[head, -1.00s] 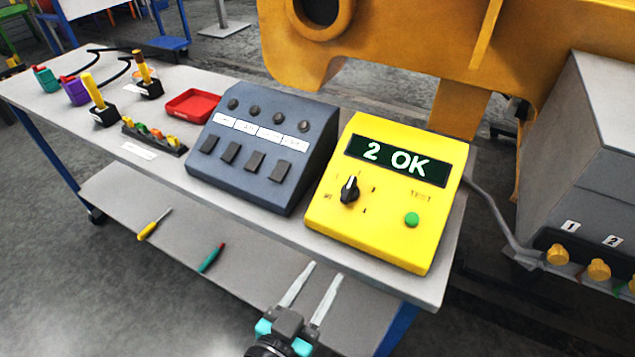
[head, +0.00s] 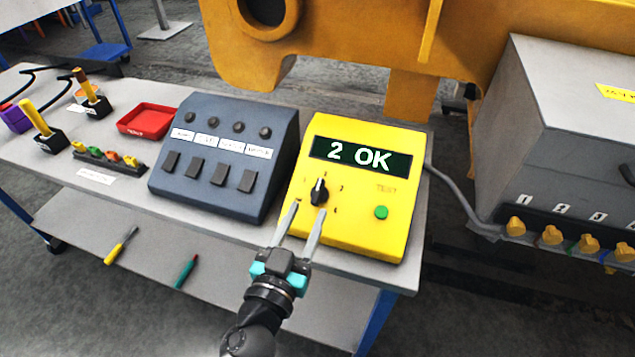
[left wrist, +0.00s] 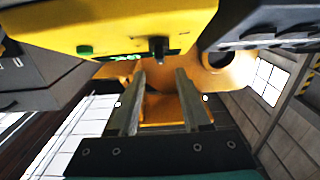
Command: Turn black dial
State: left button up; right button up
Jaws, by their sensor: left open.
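The black dial (head: 319,192) with a white pointer line sits on the sloped face of the yellow test box (head: 340,230). The dial has small position marks around it, and its pointer is nearly upright. The box display (head: 361,156) reads "2 OK", and a green button (head: 381,212) is at its lower right. My left gripper (head: 302,222) is open and empty, its fingertips just below the dial and apart from it. In the left wrist view the dial (left wrist: 159,48) sticks out ahead of the two spread fingers (left wrist: 158,85). My right gripper is not in view.
A grey-blue switch box (head: 225,160) stands close left of the yellow box. A red tray (head: 147,121) and several tools lie farther left on the bench. A grey cabinet with yellow connectors (head: 552,235) is at the right, linked by a grey cable (head: 455,200).

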aim_at(317, 191)
pick_arm(q)
jog(key=p+x, duration=0.1)
jog(key=x, duration=0.6)
jog(key=shift+w+f, duration=0.1)
grip_shut()
dwell(0.3)
